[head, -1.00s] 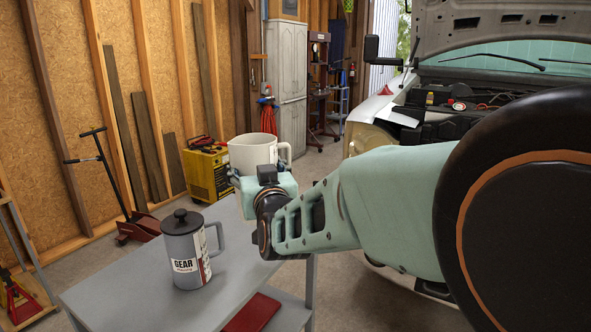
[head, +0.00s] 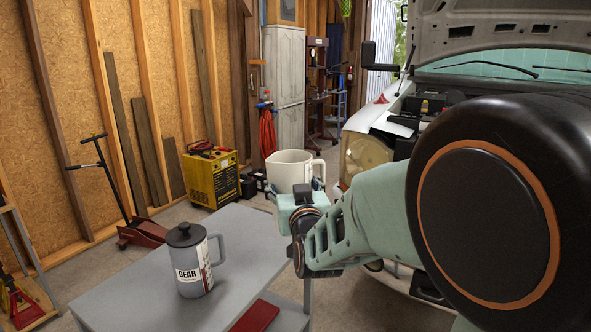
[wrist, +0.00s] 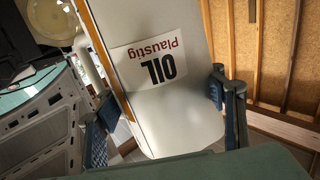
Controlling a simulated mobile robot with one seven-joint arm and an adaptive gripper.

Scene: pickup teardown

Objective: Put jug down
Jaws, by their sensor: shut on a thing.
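A white jug (head: 290,172) is held upright in the head view, beyond the far right corner of the grey cart top, in front of my arm. Its handle is on the right. In the wrist view the jug (wrist: 165,85) fills the middle, with a label reading "OIL Plaustig". My gripper (head: 299,203) is shut on the jug, with one finger on each side of it in the wrist view (wrist: 165,118). The jug's underside is hidden in the head view by my gripper.
The grey cart top (head: 235,240) holds a dark grey lidded "GEAR" jug (head: 188,262); its surface is otherwise clear. A red item (head: 255,316) lies on the lower shelf. A yellow machine (head: 209,178) stands behind. A vehicle with its hood up (head: 500,40) is at right.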

